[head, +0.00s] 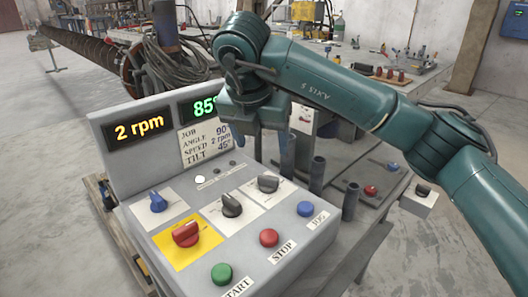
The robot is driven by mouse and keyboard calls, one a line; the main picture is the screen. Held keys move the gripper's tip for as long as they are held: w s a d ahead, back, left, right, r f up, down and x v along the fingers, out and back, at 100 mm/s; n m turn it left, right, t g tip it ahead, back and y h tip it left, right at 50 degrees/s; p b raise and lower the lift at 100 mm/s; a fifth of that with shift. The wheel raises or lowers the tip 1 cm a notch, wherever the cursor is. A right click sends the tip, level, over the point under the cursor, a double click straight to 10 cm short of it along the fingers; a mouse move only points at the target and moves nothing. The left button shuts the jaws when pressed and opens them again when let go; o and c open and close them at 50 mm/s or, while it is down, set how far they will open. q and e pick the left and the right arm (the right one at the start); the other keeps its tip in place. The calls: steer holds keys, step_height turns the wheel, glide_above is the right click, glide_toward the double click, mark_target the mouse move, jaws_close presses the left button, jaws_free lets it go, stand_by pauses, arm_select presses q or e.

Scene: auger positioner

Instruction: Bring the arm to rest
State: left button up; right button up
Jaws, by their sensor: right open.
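My right gripper (272,157) hangs open and empty, fingers down, over the back right of a grey control console (325,232); whether it touches anything is unclear. Its teal arm comes in from the right. The amber display (139,129) reads 2 rpm. The green display (202,107) shows 85, its right end hidden by my arm. A note (204,144) reads angle 90°, speed 2 rpm, tilt 45°. The console has a blue knob (157,202), a red knob (186,233) on yellow, two black knobs (231,205), and green START (222,273), red STOP (269,237) and blue JOG (305,209) buttons.
Dark upright tubes (351,201) stand just right of the console, near my gripper. A grey bench with a red button (370,191) lies beneath my arm. A long brown auger (85,43) extends behind on the left. Floor is open at far left.

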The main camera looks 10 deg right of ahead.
steer(key=shift+s+a+r, duration=0.15)
steer(key=shift+s+r, duration=0.1)
steer(key=shift+r, duration=0.3)
steer(key=shift+r, duration=0.1)
